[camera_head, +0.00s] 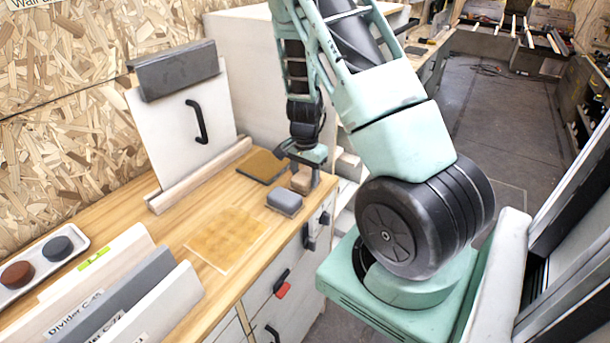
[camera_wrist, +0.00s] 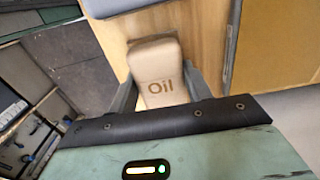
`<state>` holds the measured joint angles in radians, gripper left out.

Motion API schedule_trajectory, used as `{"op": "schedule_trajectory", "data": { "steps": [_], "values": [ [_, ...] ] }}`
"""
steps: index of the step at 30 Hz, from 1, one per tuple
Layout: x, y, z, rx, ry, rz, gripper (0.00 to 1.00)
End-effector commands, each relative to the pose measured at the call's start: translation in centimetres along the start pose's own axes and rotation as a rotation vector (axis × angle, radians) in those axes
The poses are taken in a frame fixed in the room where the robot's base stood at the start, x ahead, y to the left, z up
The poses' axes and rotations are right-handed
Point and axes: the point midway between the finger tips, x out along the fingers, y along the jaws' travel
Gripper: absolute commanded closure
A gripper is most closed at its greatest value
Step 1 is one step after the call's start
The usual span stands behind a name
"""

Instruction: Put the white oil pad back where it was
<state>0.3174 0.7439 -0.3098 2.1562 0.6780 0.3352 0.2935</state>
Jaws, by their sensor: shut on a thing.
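The oil pad (camera_wrist: 158,72) is a cream-beige block with "Oil" printed on it. In the wrist view it sits between the two fingers of my gripper (camera_wrist: 160,82), which is shut on it. In the head view the pad (camera_head: 301,183) shows below my gripper (camera_head: 305,172), close to the right edge of the wooden worktop (camera_head: 180,262). I cannot tell whether its underside touches the wood.
A grey pad (camera_head: 285,203) is close beside the oil pad. Upright dividers (camera_head: 128,300) and a white tray (camera_head: 80,238) with two round pads stand at the left. A white board (camera_head: 165,130) leans behind.

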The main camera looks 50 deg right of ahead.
Motion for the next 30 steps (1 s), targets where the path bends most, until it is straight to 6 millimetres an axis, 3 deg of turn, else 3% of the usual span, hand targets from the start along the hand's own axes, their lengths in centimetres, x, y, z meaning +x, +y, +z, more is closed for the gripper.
{"op": "schedule_trajectory", "data": {
  "steps": [3, 4, 6, 18, 30],
  "values": [
    [0.5, 0.0, 0.0, 0.000, 0.000, 0.000, 0.73],
    [0.3, 0.0, 0.0, 0.000, 0.000, 0.000, 0.43],
    [0.3, 0.0, 0.0, 0.000, 0.000, 0.000, 0.30],
    [-0.7, -0.1, 0.0, -0.003, 0.002, -0.002, 0.30],
    [-8.6, -0.2, 0.1, -0.005, 0.002, -0.004, 0.30]
  ]
}}
